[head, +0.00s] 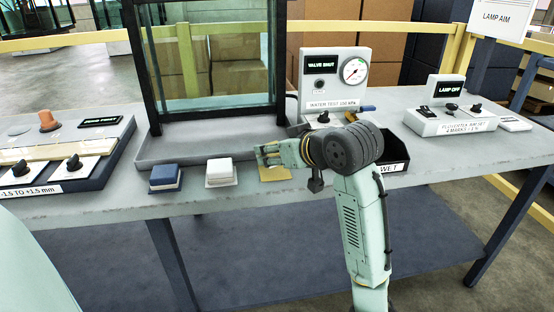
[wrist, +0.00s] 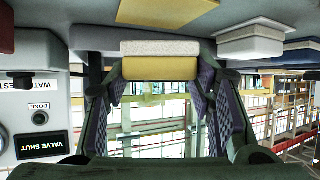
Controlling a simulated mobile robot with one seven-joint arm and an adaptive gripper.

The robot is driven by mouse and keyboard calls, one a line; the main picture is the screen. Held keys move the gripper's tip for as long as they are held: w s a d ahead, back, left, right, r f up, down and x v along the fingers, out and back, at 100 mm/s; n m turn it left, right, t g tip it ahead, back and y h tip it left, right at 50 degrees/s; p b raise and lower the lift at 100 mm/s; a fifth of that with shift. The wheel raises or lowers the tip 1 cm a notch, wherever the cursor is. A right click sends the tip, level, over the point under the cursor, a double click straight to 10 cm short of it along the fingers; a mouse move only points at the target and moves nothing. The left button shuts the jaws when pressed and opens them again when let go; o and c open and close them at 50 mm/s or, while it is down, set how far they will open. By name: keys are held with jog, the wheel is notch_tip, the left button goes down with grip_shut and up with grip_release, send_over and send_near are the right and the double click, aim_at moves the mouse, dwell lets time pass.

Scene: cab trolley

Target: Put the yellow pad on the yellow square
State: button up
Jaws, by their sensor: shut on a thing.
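The yellow pad (wrist: 160,68) is between my gripper's fingers in the wrist view, which is upside down. It has a yellow layer and a pale speckled layer; the pale layer faces the table. The yellow square (head: 274,174) lies flat near the front edge of the table; part of it also shows in the wrist view (wrist: 166,12). My gripper (head: 267,154) is shut on the pad and holds it above the table, just over and slightly left of the square in the head view. A gap shows between pad and square.
A white pad (head: 220,171) and a blue pad (head: 165,177) sit left of the square. A black tray marked WET (head: 400,162) is to the right. A glass-paned frame (head: 215,75) and the water test box (head: 336,75) stand behind.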

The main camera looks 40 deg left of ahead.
jog(key=shift+f, duration=1.25)
jog(key=shift+f, duration=0.2)
jog(key=o, duration=1.2)
jog(key=shift+c, duration=0.2)
jog(key=shift+r, duration=0.1)
